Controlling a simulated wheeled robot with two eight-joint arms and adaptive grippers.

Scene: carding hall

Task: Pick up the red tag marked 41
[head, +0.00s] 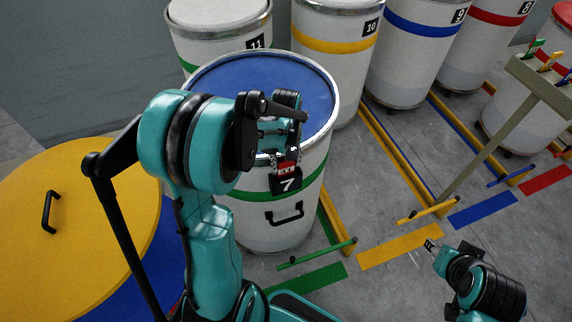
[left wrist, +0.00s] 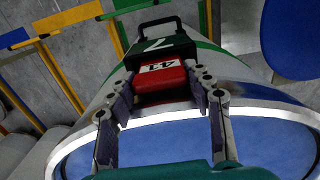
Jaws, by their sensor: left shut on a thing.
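The red tag (head: 286,168) marked 41 is at the rim of the drum (head: 252,222) numbered 7, just above the dark number plate (head: 285,184). In the left wrist view the tag (left wrist: 161,76) sits between the fingers of my left gripper (left wrist: 161,88), its number upside down. My left gripper (head: 284,155) is shut on the tag, which still lies against the plate. In the head view the gripper partly hides the tag. My right gripper (head: 432,245) is low over the floor at right, far from the tag; its finger opening is too small to judge.
More numbered drums stand behind, such as drum 10 (head: 331,70). A yellow round lid (head: 75,230) with a black handle is at left. A stand (head: 535,80) with coloured tags is at upper right. Coloured rails and floor strips (head: 400,245) lie at right.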

